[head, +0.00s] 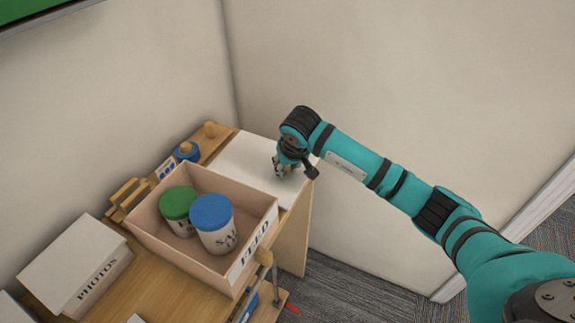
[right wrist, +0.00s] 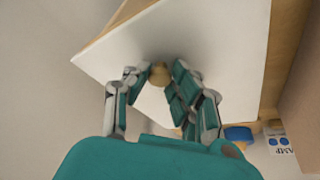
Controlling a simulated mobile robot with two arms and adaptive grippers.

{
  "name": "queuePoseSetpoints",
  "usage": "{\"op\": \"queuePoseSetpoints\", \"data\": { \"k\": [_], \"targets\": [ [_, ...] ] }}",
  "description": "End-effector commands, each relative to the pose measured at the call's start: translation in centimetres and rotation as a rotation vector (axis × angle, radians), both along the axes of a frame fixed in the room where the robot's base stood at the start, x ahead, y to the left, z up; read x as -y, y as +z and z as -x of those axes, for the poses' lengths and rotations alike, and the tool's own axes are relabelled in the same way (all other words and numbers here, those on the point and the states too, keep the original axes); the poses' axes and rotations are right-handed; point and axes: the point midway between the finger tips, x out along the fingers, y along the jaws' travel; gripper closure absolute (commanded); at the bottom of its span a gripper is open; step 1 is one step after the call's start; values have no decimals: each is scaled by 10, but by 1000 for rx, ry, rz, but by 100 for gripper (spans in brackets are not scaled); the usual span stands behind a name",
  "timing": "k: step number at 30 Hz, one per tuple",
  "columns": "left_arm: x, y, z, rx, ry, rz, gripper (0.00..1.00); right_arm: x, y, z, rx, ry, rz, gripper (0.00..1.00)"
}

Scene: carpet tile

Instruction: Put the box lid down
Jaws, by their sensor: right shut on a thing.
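The box lid (head: 245,160) is a flat white panel with a small wooden knob (right wrist: 159,75). It lies flat at or just above the far right end of the wooden table; I cannot tell whether it touches. My right gripper (head: 282,170) is over the lid, with its fingers (right wrist: 160,72) shut on the knob in the right wrist view. The open pink-beige box (head: 160,228) labelled FEED stands left of and in front of the lid. My left gripper is not in view.
A green-lidded jar (head: 179,207) and a blue-lidded jar (head: 213,222) stand in the open box. A PHOTOS box (head: 75,262) is at the left. A blue item (head: 186,151) and a wooden holder (head: 128,195) stand along the back. The wall is close behind the table.

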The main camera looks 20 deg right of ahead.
Motion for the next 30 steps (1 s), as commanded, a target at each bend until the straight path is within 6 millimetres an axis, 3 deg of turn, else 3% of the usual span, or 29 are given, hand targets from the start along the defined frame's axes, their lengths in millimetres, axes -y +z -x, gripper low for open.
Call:
{"op": "queuePoseSetpoints", "data": {
  "k": [5, 6, 11, 23, 30],
  "targets": [
    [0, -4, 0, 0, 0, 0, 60, 0, -3, 0, 0, 0, 0, 100],
    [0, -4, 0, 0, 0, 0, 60, 0, -3, 0, -1, 0, 0, 77],
    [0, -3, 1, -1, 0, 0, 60, 0, -2, 0, -1, 0, 0, 56],
    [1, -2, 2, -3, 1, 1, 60, 0, 5, 1, 1, 0, 0, 54],
    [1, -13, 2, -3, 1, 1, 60, 1, 48, 19, 6, 1, 1, 54]
  ]
}}
